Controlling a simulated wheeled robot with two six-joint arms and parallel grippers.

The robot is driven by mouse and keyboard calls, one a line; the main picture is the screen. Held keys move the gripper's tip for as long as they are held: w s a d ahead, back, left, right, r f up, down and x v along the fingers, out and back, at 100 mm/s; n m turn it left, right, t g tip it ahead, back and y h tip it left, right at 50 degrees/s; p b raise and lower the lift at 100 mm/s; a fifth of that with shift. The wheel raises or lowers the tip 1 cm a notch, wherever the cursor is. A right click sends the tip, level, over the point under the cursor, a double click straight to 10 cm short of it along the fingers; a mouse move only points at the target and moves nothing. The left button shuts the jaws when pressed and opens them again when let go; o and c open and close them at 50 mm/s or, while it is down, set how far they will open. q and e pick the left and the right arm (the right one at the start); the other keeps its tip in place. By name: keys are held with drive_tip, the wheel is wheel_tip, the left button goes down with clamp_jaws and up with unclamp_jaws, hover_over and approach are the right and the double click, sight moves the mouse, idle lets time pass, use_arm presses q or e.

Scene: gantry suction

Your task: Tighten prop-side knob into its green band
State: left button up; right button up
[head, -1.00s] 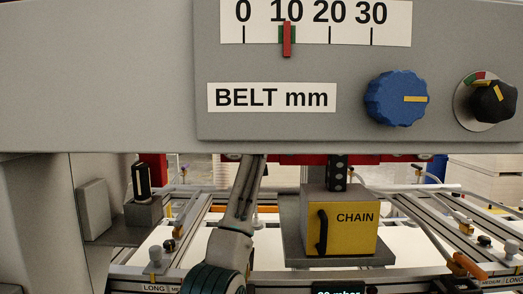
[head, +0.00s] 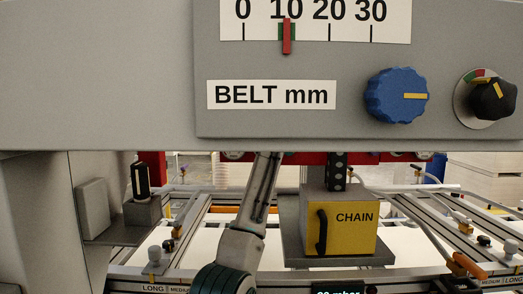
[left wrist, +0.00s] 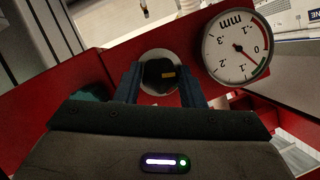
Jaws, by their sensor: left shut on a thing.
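In the left wrist view, my left gripper (left wrist: 160,82) is shut on a black knob (left wrist: 157,70) with a yellow pointer mark, one finger on each side. The knob sits in front of a pale round plate on a red beam (left wrist: 85,85). No green band shows on the visible part of that plate. In the head view my left arm (head: 247,215) rises behind the grey panel, whose lower edge hides the gripper. Another black knob (head: 492,98) with a yellow mark and a red-green dial is on the panel at the right. My right gripper is not in view.
A round mm gauge (left wrist: 237,46) is right of the held knob. The grey panel (head: 100,80) fills the head view's top, with a blue knob (head: 396,96) and BELT mm scale (head: 330,22). A yellow CHAIN box (head: 350,228) stands right of my arm.

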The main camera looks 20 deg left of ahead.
use_arm(q)
drive_tip(key=o, duration=1)
drive_tip(key=shift+r, duration=0.1)
drive_tip(key=shift+s+d, duration=0.1)
drive_tip(key=b+v, duration=0.6)
drive_tip(key=v, duration=0.4)
drive_tip(key=shift+s+d+r, duration=0.1)
drive_tip(key=shift+s+d, duration=0.05)
drive_tip(key=shift+s, duration=0.25)
